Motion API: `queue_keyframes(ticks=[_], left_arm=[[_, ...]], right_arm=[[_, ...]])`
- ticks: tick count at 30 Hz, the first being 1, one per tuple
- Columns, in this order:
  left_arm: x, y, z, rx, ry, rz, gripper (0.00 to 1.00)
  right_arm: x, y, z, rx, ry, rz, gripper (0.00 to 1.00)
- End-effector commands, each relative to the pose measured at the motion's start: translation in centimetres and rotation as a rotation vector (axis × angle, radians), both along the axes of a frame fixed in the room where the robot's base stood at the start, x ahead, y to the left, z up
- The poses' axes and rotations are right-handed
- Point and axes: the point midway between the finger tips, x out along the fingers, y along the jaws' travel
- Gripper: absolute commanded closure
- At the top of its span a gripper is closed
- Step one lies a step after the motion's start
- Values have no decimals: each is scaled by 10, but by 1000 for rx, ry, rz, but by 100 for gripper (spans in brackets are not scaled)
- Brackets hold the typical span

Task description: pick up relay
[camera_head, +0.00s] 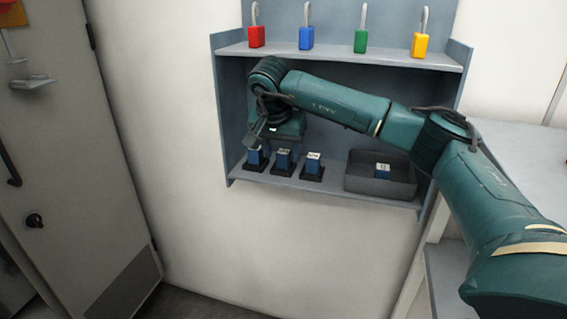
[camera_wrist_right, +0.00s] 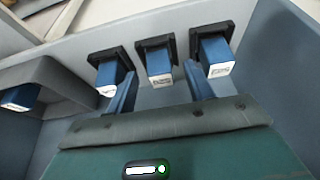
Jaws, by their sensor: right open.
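Three blue relays with pale labelled ends stand in a row in black sockets on the lower shelf: left relay (camera_head: 254,158), middle relay (camera_head: 283,160) and right relay (camera_head: 313,164). Another relay (camera_head: 382,171) lies in the grey bin. My right gripper (camera_wrist_right: 160,82) is open at the row, its fingers on either side of the middle relay (camera_wrist_right: 159,66) in the right wrist view. Whether they touch it cannot be told. The outer relays also show there, one left (camera_wrist_right: 107,80) and one right (camera_wrist_right: 214,56). My left gripper is not in view.
The grey bin (camera_head: 356,183) stands right of the sockets on the same shelf. Red (camera_head: 256,37), blue (camera_head: 306,38), green (camera_head: 360,42) and yellow (camera_head: 419,45) padlocks stand on the upper shelf (camera_head: 340,53), above my arm. Side panels enclose the shelf.

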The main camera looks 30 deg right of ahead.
Motion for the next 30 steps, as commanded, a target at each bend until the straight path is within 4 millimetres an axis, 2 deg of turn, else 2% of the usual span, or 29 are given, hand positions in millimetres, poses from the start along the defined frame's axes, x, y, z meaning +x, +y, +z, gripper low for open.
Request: queue_keyframes(ticks=[1,4,12,30], left_arm=[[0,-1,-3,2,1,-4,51],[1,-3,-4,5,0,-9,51],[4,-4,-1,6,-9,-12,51],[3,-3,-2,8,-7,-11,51]], right_arm=[[2,-2,-8,0,0,-1,47],[4,-5,-17,0,0,-1,47],[5,-6,-19,0,-2,-1,47],[5,-6,-19,0,-2,-1,96]])
